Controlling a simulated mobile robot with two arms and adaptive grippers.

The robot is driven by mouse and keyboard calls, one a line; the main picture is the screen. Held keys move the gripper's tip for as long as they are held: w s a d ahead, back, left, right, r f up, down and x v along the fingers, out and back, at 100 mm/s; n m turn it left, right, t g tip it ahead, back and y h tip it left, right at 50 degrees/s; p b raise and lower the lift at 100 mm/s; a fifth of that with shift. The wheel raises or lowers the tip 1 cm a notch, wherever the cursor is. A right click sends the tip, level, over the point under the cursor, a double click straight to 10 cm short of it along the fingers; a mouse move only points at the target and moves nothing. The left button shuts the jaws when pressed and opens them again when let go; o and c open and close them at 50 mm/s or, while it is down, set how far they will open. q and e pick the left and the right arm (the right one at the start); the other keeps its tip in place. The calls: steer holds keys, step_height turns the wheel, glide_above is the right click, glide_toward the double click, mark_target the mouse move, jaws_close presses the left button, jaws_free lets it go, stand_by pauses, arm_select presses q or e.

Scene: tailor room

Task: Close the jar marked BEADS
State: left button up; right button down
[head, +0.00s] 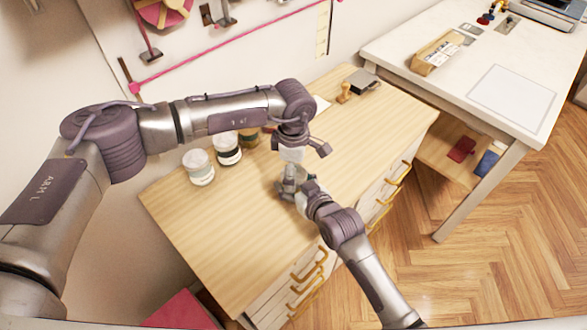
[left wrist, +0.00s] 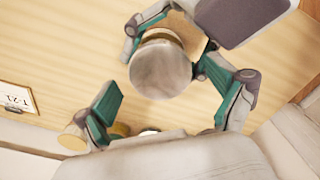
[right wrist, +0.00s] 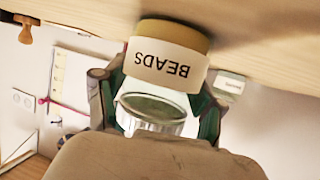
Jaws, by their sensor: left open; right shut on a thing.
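The BEADS jar (right wrist: 165,65) shows upside down in the right wrist view, with tan contents and a white label. My right gripper (right wrist: 155,110) is shut around it, and in the head view this gripper (head: 290,187) is over the wooden worktop. In the left wrist view a round, pale grey disc (left wrist: 160,70) caps the jar between my right fingers. It looks like a lid, but I cannot tell how firmly it sits. My left gripper (left wrist: 168,100) is open, its fingers spread either side of the disc. In the head view my left gripper (head: 300,148) is above the right one.
Several other jars, one pale (head: 198,168) and one dark-banded (head: 227,149), stand on the worktop (head: 190,225) to the left. A white table (head: 405,45) is on the right. The front-left worktop is clear.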

arm_select(q)
step_height(320, 180, up, 12)
stand_by(0.6)
arm_select(e)
steer(key=shift+c, duration=0.2)
jaws_free()
steer(key=v, duration=1.2)
steer(key=shift+f, duration=0.1)
arm_select(q)
steer(key=shift+f, duration=0.1)
